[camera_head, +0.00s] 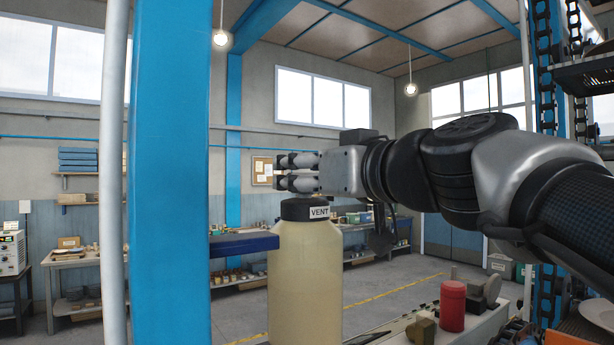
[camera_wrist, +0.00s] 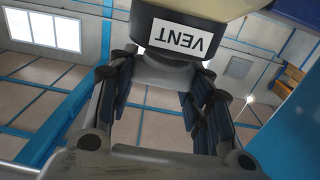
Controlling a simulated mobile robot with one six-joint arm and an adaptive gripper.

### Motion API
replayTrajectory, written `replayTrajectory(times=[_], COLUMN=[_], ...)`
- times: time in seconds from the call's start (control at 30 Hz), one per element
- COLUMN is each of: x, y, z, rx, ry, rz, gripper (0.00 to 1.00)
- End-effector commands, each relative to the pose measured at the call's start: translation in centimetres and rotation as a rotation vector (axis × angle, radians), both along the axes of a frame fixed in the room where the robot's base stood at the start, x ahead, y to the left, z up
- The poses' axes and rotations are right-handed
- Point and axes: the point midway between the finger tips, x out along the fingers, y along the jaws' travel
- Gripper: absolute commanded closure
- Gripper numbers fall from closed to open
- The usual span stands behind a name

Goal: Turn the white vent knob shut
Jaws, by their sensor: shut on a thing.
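A cream tank (camera_head: 306,285) stands upright in the middle of the head view, with a black cap (camera_head: 294,209) labelled VENT. My gripper (camera_head: 287,172) reaches in from the right, level, its fingers just above the cap. In the wrist view the cap (camera_wrist: 142,27) and its upside-down VENT label show at the top. A pale, shaded knob (camera_wrist: 165,70) sits against the cap between my fingertips, and my gripper is shut on it. In the head view my fingers hide most of the knob, so its turn angle cannot be told.
A blue post (camera_head: 168,170) stands close at the left, and a blue beam (camera_head: 240,244) runs behind the tank. A red canister (camera_head: 452,305) is on a bench at lower right. A chain frame (camera_head: 546,200) stands at right.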

Motion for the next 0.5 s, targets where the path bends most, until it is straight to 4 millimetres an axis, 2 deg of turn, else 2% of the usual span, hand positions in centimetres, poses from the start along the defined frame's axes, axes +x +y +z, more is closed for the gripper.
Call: replayTrajectory(times=[0.07, 0.1, 0.4, 0.5], x=[0.07, 0.07, 0.04, 0.02], y=[-0.02, -0.02, -0.02, -0.02], z=[-0.16, -0.16, -0.06, -0.04], rx=[-0.002, -0.002, -0.001, -0.001], ry=[0.003, 0.003, 0.001, 0.001], rz=[0.0, 0.0, 0.0, 0.001], gripper=[0.78, 0.53, 0.33, 0.33])
